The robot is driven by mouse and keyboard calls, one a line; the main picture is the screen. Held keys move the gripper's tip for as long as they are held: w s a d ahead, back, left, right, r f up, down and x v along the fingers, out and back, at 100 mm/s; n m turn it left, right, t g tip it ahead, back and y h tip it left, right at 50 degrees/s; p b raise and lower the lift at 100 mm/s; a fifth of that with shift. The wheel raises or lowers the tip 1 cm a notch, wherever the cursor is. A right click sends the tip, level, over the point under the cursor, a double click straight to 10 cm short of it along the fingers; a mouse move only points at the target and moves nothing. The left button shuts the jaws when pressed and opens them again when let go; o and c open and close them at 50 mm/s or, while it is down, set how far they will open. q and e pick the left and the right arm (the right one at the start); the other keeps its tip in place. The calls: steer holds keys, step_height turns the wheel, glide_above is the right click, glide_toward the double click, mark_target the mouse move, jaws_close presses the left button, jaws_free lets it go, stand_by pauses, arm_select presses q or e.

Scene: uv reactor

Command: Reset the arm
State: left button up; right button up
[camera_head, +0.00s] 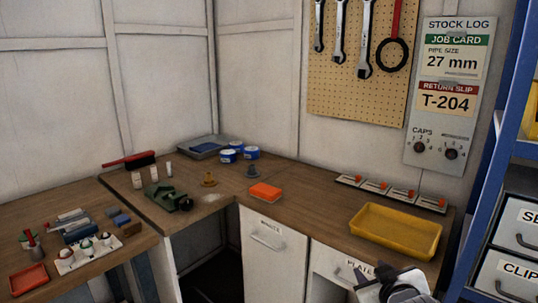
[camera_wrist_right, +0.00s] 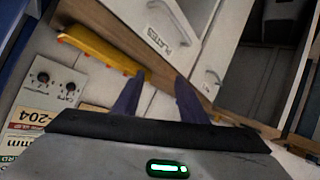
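My right gripper (camera_head: 398,285) shows at the bottom right of the head view, in front of the drawer fronts and below the yellow tray (camera_head: 396,231). In the right wrist view its two dark fingers (camera_wrist_right: 158,82) stand apart with nothing between them. The yellow tray also shows in that view (camera_wrist_right: 100,52), beyond the fingers and to the left. My left arm and gripper are not in view.
The wooden corner bench (camera_head: 310,215) carries an orange box (camera_head: 265,192), blue-capped tins (camera_head: 228,156), a green device (camera_head: 167,195) and a row of switch-like pieces (camera_head: 390,190). A blue shelf frame (camera_head: 497,150) stands at the right. Wrenches hang on a pegboard (camera_head: 390,90).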

steer(key=s+a+f+g+y, duration=0.1)
steer(key=s+a+f, duration=0.1)
steer(key=s+f, duration=0.55)
steer(key=s+a+f+g+y, duration=0.1)
steer(key=s+a+f, duration=0.1)
steer(key=s+f, duration=0.55)
steer(key=s+a+f+g, duration=0.1)
steer(key=s+f, duration=0.4)
steer(key=s, duration=0.4)
steer(key=s+a+f+m+y, duration=0.1)
steer(key=s+a+f, duration=0.1)
steer(key=s+f, duration=0.4)
steer(key=s, duration=0.3)
steer(key=shift+a+g, duration=0.2)
steer(key=shift+g, duration=0.2)
steer(key=shift+f, duration=0.1)
stand_by(0.6)
